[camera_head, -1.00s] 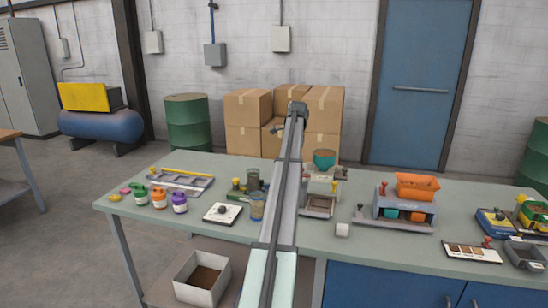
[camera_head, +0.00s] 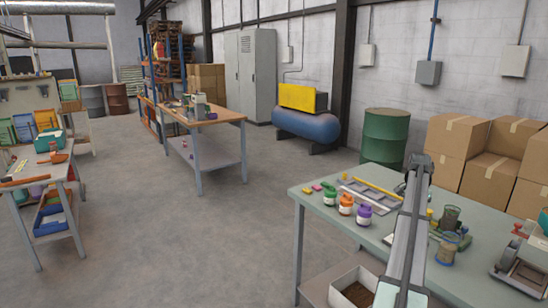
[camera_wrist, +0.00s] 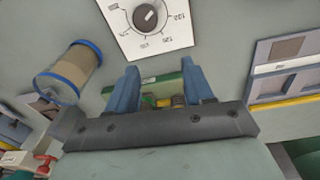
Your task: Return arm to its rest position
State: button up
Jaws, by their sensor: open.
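My arm (camera_head: 408,235) reaches out over the green-topped table (camera_head: 305,200) at the right of the head view. The gripper at its far end is hidden there by the arm. In the wrist view my gripper (camera_wrist: 160,72) has its two blue fingers spread apart. A green item (camera_wrist: 168,84) with yellow parts shows between and below them, and I see nothing clamped. A white dial panel (camera_wrist: 150,22) lies ahead of the fingers. A clear jar with blue rims (camera_wrist: 70,72) is to their left.
Green, orange and purple bottles (camera_head: 346,204) and a grey tray (camera_head: 370,194) stand left of my arm. A cup (camera_head: 450,217) and the blue-rimmed jar (camera_head: 447,247) stand right of it. Cardboard boxes (camera_head: 460,137) and a green drum (camera_head: 384,137) are behind. Open floor (camera_head: 200,235) lies left.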

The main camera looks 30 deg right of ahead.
jog(key=w+a+f+n+g+h, duration=0.1)
jog(key=w+a+f+n, duration=0.35)
jog(key=w+a, duration=0.35)
jog(key=w+a+f+n, duration=0.4)
jog(key=w+a+f, duration=0.15)
jog(key=a, duration=0.55)
jog(key=w+a+f+n+g+y, duration=0.1)
jog(key=a+f+n, duration=0.3)
jog(key=a+f, duration=2)
jog(key=s+a+f+n+g, duration=0.1)
jog(key=s+a+f, duration=0.35)
jog(key=a, duration=0.35)
jog(key=s+a+f+n+y, duration=0.1)
jog(key=s+a+f, duration=0.3)
jog(key=a+f, duration=0.25)
jog(key=s+a+f+n+g, duration=0.1)
jog(key=s+a+f, duration=0.35)
jog(key=a, duration=0.35)
jog(key=s+a+f+n+g, duration=0.1)
jog(key=s+a+f+n, duration=0.1)
jog(key=s+a, duration=0.4)
jog(key=s+a+f+n+g, duration=0.1)
jog(key=s+a+f, duration=0.2)
jog(key=s, duration=1.1)
jog(key=a, duration=0.3)
jog(key=shift+a+f+n, duration=0.35)
jog(key=shift+a, duration=0.05)
jog(key=shift+c, duration=0.3)
